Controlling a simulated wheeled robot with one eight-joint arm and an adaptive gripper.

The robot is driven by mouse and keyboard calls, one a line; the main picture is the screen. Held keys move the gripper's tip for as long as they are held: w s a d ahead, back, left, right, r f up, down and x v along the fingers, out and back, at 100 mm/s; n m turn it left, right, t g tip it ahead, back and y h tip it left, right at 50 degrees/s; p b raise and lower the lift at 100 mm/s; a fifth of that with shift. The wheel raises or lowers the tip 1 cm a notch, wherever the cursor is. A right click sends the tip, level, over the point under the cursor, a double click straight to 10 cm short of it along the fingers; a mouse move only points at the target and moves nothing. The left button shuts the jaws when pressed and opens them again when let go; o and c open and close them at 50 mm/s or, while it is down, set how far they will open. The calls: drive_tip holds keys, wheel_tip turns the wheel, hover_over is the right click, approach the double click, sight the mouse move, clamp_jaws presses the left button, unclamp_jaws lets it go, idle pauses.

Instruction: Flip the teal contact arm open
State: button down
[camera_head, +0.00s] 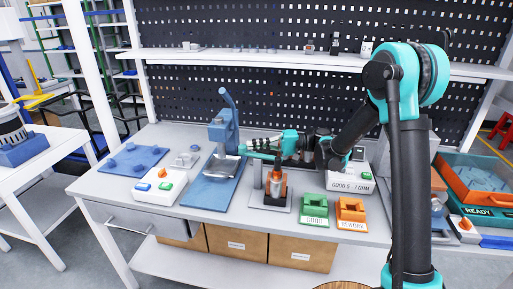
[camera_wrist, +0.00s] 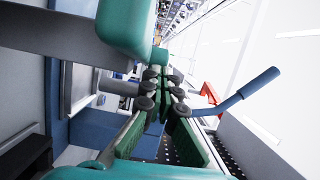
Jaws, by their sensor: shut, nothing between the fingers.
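My gripper (camera_head: 244,148) is shut and empty, reaching left over the bench, with its tips close to the blue press (camera_head: 222,130). In the wrist view its green fingers (camera_wrist: 163,85) come together at dark round joints. A teal rounded block (camera_wrist: 128,28) stands close beside the fingers in the wrist view. It may be the contact arm, but I cannot tell it surely from my gripper's own teal parts. The test fixture (camera_head: 277,190), with a grey post and an orange and black part, stands below my gripper. My gripper hides the fixture's top in the head view.
The press handle (camera_wrist: 250,90) rises beside my fingers. A white button box (camera_head: 159,188) and a blue mat (camera_head: 137,160) lie at left. Green (camera_head: 314,208) and orange (camera_head: 351,211) trays stand in front.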

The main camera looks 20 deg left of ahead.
drive_tip(key=shift+a, duration=0.15)
drive_tip(key=shift+s+a+n+g+h, duration=0.2)
drive_tip(key=shift+n+g+h, duration=0.35)
drive_tip(key=shift+g, duration=0.45)
drive_tip(key=v, duration=1.2)
